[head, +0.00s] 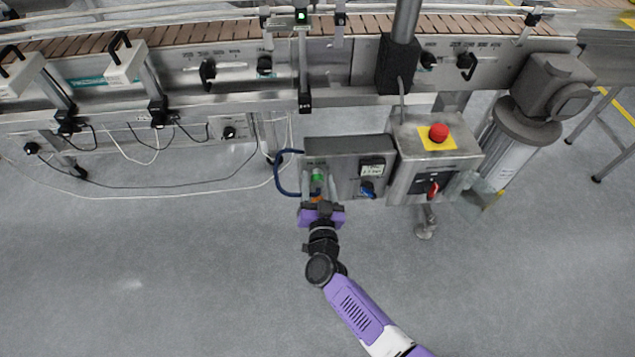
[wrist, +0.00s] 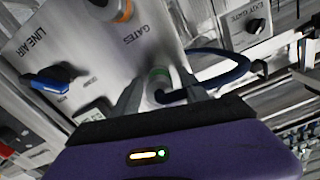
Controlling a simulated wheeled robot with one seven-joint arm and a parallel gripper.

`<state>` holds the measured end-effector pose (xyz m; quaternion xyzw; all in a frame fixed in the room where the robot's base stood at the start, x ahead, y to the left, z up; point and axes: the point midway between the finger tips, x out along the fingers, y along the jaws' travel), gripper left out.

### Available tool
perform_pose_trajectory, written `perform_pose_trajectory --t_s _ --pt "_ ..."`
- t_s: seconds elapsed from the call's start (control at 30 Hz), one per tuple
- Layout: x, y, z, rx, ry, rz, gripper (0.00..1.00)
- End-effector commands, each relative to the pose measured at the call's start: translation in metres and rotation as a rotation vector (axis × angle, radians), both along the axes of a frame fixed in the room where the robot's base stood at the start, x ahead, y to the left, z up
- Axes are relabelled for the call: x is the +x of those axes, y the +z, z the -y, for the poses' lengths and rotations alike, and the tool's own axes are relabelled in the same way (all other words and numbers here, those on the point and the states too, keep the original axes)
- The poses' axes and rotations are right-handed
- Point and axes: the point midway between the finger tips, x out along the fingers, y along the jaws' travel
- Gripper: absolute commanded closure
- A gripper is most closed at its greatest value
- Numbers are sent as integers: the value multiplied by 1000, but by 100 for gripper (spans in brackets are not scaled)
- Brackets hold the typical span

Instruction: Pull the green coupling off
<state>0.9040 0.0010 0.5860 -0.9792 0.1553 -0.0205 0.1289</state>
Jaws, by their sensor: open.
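The green coupling (head: 317,175) is on the front of a grey air panel in the head view. In the wrist view its green ring (wrist: 160,72) shows against the panel face, near the upside-down label GATES. A dark blue hose (wrist: 228,74) curves to it from the right. My gripper (head: 318,188) is in front of the panel, at the coupling. In the wrist view the open fingers of my gripper (wrist: 160,88) stand on either side of the coupling. Whether either finger touches it I cannot tell.
An orange-ringed fitting (wrist: 118,10) is close by on the panel. A blue valve handle (wrist: 52,80) is near LINE AIR. A control box with a red button (head: 438,132) stands right of the panel. The conveyor (head: 200,35) runs behind. The floor in front is clear.

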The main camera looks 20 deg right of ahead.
Motion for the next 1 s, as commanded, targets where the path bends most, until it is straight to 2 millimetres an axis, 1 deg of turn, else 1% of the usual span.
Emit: perform_pose_trajectory --t_s 0.27,0.37,0.4,0.53,1.0 --pt "2 0 1 0 0 0 48" --pt "2 0 1 0 0 0 66" --pt "2 0 1 0 0 0 74" --pt "2 0 1 0 0 0 99" --pt "2 0 1 0 0 0 100"
